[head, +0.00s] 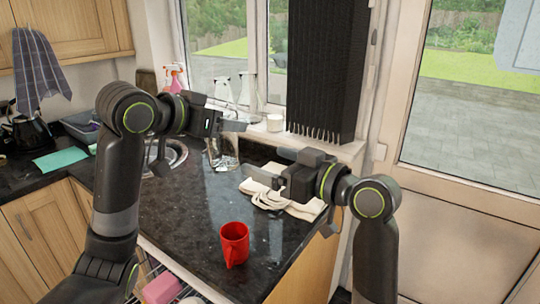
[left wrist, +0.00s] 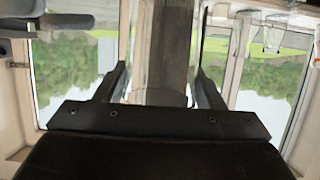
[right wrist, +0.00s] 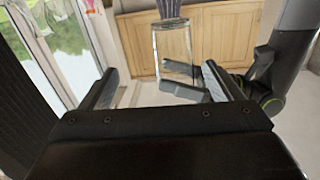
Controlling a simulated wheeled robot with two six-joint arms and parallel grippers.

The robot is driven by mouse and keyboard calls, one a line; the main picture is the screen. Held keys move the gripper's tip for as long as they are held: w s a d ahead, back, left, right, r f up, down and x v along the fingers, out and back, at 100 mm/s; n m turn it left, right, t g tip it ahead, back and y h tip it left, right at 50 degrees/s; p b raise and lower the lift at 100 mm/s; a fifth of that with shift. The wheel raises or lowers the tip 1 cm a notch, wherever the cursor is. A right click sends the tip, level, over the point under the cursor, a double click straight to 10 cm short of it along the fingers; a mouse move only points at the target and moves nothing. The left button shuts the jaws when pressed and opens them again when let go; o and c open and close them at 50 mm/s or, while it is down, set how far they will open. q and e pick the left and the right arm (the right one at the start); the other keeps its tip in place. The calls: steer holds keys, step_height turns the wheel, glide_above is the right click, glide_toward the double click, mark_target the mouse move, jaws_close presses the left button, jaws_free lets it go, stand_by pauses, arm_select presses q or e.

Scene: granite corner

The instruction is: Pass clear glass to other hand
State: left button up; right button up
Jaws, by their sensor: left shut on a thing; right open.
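The clear glass (head: 223,155) is tall and see-through, and hangs below my left gripper (head: 230,125) above the counter in the head view. The left gripper is shut on it. In the left wrist view the glass (left wrist: 161,50) fills the space between the fingers. In the right wrist view the glass (right wrist: 172,45) shows ahead, with the left gripper's fingers across its lower part. My right gripper (head: 270,165) is open and empty, to the right of the glass and pointing toward it, with a gap between.
A red mug (head: 234,243) stands on the dark granite counter (head: 190,220). A folded cream cloth (head: 290,198) lies below the right gripper. Clear bottles (head: 248,92) and a white candle-like jar (head: 275,122) stand on the windowsill. The sink (head: 168,157) is behind the left arm.

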mark_target(230, 142)
steer(key=shift+n+y, duration=0.3)
steer(key=shift+n, duration=0.2)
steer(key=x, duration=0.3)
steer(key=s+r+x, duration=0.1)
steer(key=x, duration=0.3)
steer(key=a+r+x, duration=0.1)
steer(key=x, duration=0.3)
steer(key=shift+s+a, duration=0.2)
steer(key=shift+a, duration=0.05)
steer(key=shift+c, duration=0.2)
steer(key=shift+r, duration=0.1)
steer(key=c, duration=1)
arm_select(q)
steer(key=o, duration=0.7)
steer(key=shift+c, duration=0.2)
arm_select(e)
steer(key=shift+c, duration=0.7)
arm_select(q)
steer(key=o, duration=0.5)
steer(key=shift+o, duration=0.2)
